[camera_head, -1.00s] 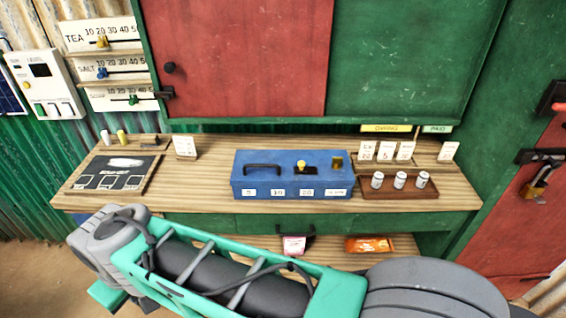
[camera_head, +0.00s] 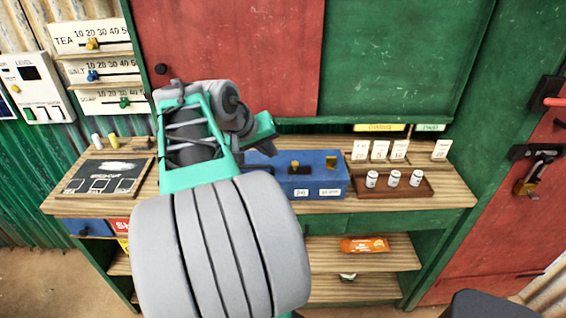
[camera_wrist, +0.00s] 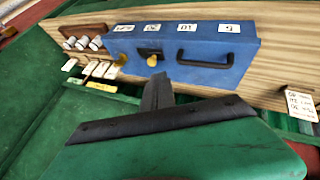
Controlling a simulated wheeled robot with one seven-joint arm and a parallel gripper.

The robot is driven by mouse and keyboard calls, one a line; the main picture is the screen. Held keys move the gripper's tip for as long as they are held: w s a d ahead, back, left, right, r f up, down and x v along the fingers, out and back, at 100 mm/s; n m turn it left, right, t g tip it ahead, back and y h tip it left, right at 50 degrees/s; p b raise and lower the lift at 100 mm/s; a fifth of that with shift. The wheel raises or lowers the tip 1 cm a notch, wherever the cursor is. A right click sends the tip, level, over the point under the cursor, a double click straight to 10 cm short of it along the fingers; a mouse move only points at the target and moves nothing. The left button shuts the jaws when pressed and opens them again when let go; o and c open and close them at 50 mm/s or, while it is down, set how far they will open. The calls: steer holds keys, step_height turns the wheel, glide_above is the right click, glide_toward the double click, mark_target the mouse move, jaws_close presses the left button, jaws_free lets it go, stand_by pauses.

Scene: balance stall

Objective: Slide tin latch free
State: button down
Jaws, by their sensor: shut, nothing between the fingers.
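The blue tin (camera_head: 309,186) sits on the wooden counter, its left part hidden behind my arm. A yellow knob (camera_head: 295,166) stands in a black slot on its lid, with a brass piece (camera_head: 331,161) to its right; I cannot tell for sure which is the latch. In the wrist view the tin (camera_wrist: 200,47) appears turned around, with its black handle (camera_wrist: 206,62), the yellow knob (camera_wrist: 152,60) and the brass piece (camera_wrist: 121,59). My gripper (camera_wrist: 158,78) is shut and empty, its tip appearing just below the knob. Contact does not show.
A brown tray (camera_head: 393,188) with three white canisters stands right of the tin. Small price cards (camera_head: 380,150) stand behind it. A chalkboard (camera_head: 108,175) lies at the counter's left. The green and red shutter wall (camera_head: 390,60) rises behind. A padlock (camera_head: 526,187) hangs at far right.

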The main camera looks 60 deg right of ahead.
glide_toward(290, 168)
steer(key=x, duration=0.5)
steer(key=shift+a, duration=0.1)
